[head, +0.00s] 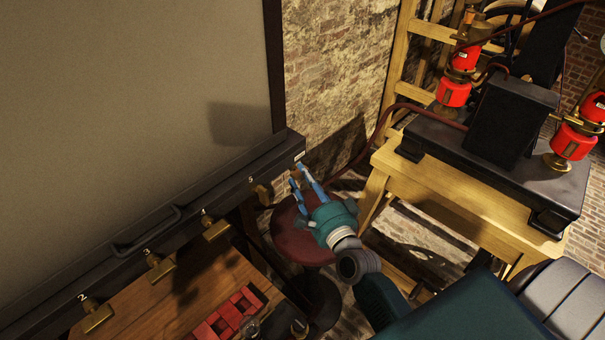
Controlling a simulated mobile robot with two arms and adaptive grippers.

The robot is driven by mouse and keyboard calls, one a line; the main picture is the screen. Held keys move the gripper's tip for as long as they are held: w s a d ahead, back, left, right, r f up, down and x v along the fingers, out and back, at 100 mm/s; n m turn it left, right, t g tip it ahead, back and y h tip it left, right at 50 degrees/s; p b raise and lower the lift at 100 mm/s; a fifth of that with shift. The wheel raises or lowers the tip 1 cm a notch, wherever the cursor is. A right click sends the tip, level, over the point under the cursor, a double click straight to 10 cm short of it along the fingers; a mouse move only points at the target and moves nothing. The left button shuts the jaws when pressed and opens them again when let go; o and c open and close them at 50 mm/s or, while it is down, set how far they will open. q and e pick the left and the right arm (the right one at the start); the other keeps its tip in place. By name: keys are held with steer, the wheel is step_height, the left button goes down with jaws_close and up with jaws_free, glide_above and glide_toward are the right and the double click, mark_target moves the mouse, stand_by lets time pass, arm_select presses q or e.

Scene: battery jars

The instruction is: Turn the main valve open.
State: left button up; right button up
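A black rail (180,207) carries a row of brass valve handles numbered 2 (97,317), 3 (160,267), 4 (216,229) and 5 (262,193). At its right end is a small white label (299,155), too small to read. A small brownish fitting shows just below that label, partly hidden by my fingers; I cannot tell for sure that it is the main valve. My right gripper (299,176), with blue fingers, is beside this rail end. Its fingers are apart, and I see nothing clearly held. My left gripper is not in view.
A dark red round stool (302,242) stands below my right gripper. A wooden bench (440,190) on the right bears a black apparatus (512,120) with red cylinders (453,93). A wooden table (185,300) with a red rack (230,312) lies under the rail.

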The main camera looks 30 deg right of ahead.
steer(key=shift+w, duration=0.4)
jaws_close()
steer(key=n+t+y+b, duration=0.1)
steer(key=n+y+b, duration=0.1)
steer(key=n+b, duration=0.3)
steer(key=n+t+y+b, duration=0.1)
steer(key=n+y+b, duration=0.2)
steer(key=n, duration=0.6)
steer(key=d+n+t+y+b, duration=0.1)
steer(key=n+y+b, duration=0.2)
steer(key=n+b, duration=0.4)
steer(key=shift+w+f+n+b, duration=0.2)
steer(key=shift+n+b, duration=0.15)
steer(key=shift+n, duration=0.25)
steer(key=shift+n+y, duration=0.3)
